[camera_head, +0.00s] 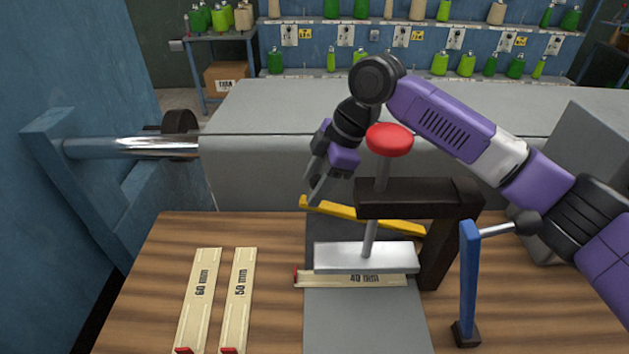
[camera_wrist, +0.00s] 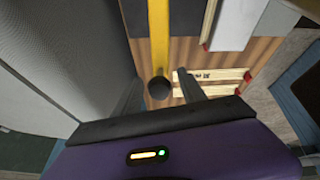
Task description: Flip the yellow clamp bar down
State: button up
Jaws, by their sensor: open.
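The yellow clamp bar (camera_head: 345,213) lies across the far side of the grey plate, behind the press, its left end just below my gripper (camera_head: 313,187). In the wrist view the yellow clamp bar (camera_wrist: 158,38) runs down from the top edge to a dark round end (camera_wrist: 159,88). My gripper (camera_wrist: 161,90) is open there, with one finger on each side of that end. I cannot tell whether the fingers touch it. The bar's right part is partly hidden by the black press frame (camera_head: 445,195).
The press has a red knob (camera_head: 389,139) and a silver block (camera_head: 365,257) over a strip marked 40 mm (camera_head: 350,280). Strips marked 60 mm (camera_head: 198,300) and 50 mm (camera_head: 238,300) lie left. A blue lever (camera_head: 468,285) stands right. A large grey roller (camera_head: 260,170) lies behind.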

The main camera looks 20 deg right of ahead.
jog(key=shift+b+v, duration=0.35)
jog(key=shift+v, duration=3.55)
